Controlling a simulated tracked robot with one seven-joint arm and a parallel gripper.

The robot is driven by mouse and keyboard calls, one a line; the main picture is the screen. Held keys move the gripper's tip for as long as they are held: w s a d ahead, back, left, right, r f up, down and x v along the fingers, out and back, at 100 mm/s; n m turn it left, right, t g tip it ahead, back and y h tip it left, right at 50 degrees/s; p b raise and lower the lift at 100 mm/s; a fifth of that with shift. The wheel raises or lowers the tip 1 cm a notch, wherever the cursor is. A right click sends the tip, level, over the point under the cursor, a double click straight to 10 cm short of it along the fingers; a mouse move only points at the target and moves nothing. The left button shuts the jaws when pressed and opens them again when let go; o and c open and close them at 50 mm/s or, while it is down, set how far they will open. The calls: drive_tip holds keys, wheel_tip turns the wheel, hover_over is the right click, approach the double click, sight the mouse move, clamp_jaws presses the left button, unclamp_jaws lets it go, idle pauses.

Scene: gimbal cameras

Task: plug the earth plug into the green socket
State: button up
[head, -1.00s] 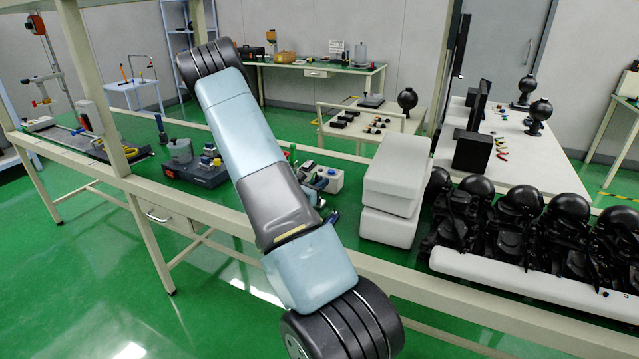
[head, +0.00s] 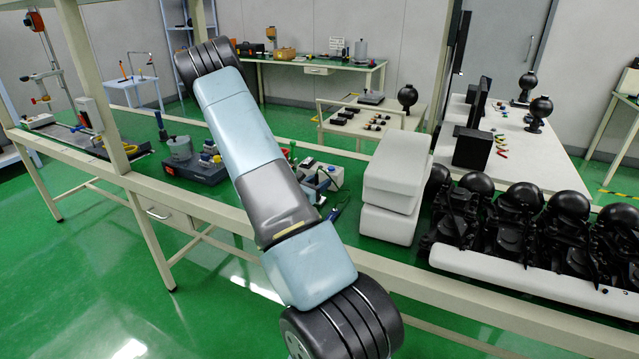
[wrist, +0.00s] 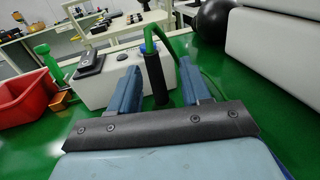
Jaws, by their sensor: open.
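In the wrist view my gripper (wrist: 158,88) is open, with its two blue fingers apart. A black cylindrical plug (wrist: 154,80) stands upright between them, and a green cable (wrist: 165,38) arcs from its top. I take this to be the earth plug. I cannot tell whether either finger touches it. In the head view my arm hides much of the gripper and I cannot make out the plug. I cannot make out a green socket in either view.
A white box (wrist: 115,75) with a black item (wrist: 90,61) on top stands behind the fingers. A red bin (wrist: 22,97) and a green-handled item (wrist: 48,63) are to the left. White blocks (head: 392,190) stand right of my arm in the head view.

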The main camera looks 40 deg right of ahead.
drive_tip(key=s+a, duration=0.1)
drive_tip(key=a, duration=0.7)
drive_tip(key=s+a, duration=0.1)
drive_tip(key=a, duration=0.4)
drive_tip(key=shift+s, duration=0.3)
idle(1.1)
